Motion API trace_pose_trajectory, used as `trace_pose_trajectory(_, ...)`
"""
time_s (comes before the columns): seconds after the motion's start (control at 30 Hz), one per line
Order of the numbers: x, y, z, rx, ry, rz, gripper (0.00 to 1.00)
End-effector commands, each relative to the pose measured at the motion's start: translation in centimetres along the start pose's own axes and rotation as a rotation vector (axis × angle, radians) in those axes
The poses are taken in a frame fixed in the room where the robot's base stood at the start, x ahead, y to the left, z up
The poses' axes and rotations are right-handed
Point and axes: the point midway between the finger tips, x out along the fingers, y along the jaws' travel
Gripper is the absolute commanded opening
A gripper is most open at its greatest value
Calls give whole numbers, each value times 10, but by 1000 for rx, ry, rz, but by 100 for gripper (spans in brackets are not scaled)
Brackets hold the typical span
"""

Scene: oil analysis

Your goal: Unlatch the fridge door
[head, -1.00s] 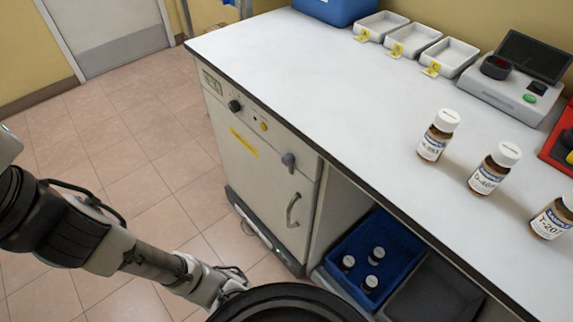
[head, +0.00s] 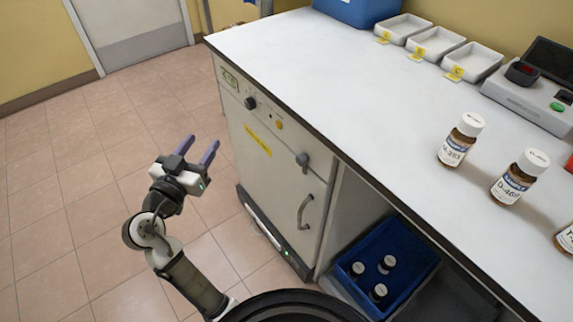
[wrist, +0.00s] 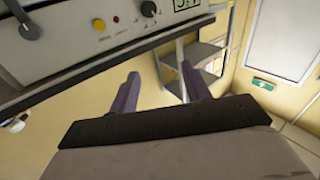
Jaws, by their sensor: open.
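The fridge door (head: 268,170) is a beige panel under the white counter, and it looks shut. A grey latch knob (head: 303,160) sits at its upper right, with a curved handle (head: 304,212) below it. In the wrist view the grey latch knob (wrist: 30,31) shows at the upper left, its panel tilted. My gripper (head: 197,148) is open and empty, its two purple fingers apart. It is in free air left of the fridge front, clear of the knob and the handle. The fingers also show in the wrist view (wrist: 160,88).
The white counter (head: 330,75) overhangs the fridge and carries brown bottles (head: 461,140) and white trays (head: 470,60). A blue bin (head: 358,262) with small bottles is in the open bay right of the fridge. The tiled floor (head: 80,180) at left is clear.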

Motion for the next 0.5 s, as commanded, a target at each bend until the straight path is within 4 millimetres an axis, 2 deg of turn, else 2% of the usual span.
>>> trace_pose_trajectory(0.03, -1, 26, 25, -8, -38, 130, 48)
trace_pose_trajectory(0.1, -8, 57, 47, -2, -62, 295, 48)
trace_pose_trajectory(0.2, -22, 89, 66, 12, -66, 469, 48)
trace_pose_trajectory(0.37, -35, 110, 75, 27, -56, 592, 48)
trace_pose_trajectory(0.5, -26, 119, 76, 29, -54, 603, 48)
